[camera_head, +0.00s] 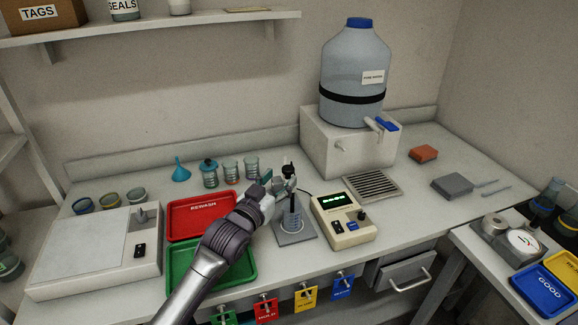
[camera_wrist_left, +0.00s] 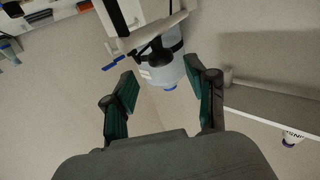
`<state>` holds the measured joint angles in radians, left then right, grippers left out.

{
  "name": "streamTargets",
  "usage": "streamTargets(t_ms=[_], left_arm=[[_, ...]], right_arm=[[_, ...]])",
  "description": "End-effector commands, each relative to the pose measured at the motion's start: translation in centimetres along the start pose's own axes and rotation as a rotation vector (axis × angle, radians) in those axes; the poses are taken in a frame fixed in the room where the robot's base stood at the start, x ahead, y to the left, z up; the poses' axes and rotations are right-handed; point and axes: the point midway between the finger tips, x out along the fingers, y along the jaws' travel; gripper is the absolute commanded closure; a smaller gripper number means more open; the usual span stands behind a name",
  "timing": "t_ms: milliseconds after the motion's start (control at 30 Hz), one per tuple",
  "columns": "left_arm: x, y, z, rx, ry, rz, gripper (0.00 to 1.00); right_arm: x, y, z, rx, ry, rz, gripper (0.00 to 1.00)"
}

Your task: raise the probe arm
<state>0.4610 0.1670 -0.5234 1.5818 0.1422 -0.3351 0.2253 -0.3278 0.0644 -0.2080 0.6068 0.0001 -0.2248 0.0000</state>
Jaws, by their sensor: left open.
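The probe stand has a grey base plate (camera_head: 297,238) on the bench, left of the cream meter (camera_head: 346,219). Its probe arm with a black knob (camera_head: 288,169) is at the top, and a dark probe hangs over or in a clear vessel (camera_head: 291,219); which, I cannot tell. My left gripper (camera_head: 274,182) is open beside the upper stand and partly hides it. In the left wrist view the open teal-padded fingers (camera_wrist_left: 160,75) have the black knob (camera_wrist_left: 157,50) and pale arm just beyond their tips, roughly between them. Contact is not visible. My right gripper is not seen.
A red tray (camera_head: 190,208) and green tray (camera_head: 180,270) lie left of the stand. Several small beakers and a teal funnel (camera_head: 181,170) stand behind. A large water bottle (camera_head: 352,80) stands on a white box at the back. A drain grille (camera_head: 372,186) lies right of the stand.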

Motion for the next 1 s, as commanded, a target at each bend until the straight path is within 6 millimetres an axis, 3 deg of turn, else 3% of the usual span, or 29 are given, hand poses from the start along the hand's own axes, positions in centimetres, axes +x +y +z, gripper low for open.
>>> streamTargets(t_ms=[100, 300, 733, 767, 1000], left_arm=[[2.3, 0.0, -0.2, 0.0, 0.001, -0.001, 0.43], [4.7, 0.0, -0.1, 0.0, 0.0, 0.0, 0.43], [5.5, 0.0, 0.0, 0.0, 0.001, 0.0, 0.43], [5.5, 0.0, 0.0, 0.0, 0.001, 0.0, 0.45], [5.5, 0.0, 0.0, 0.0, 0.0, -0.001, 0.85]], right_arm=[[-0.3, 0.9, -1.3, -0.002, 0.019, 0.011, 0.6], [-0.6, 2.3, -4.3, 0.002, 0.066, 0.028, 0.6], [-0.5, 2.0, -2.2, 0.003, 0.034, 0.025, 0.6], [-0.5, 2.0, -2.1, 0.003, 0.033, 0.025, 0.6], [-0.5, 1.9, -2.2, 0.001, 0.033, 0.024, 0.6]])
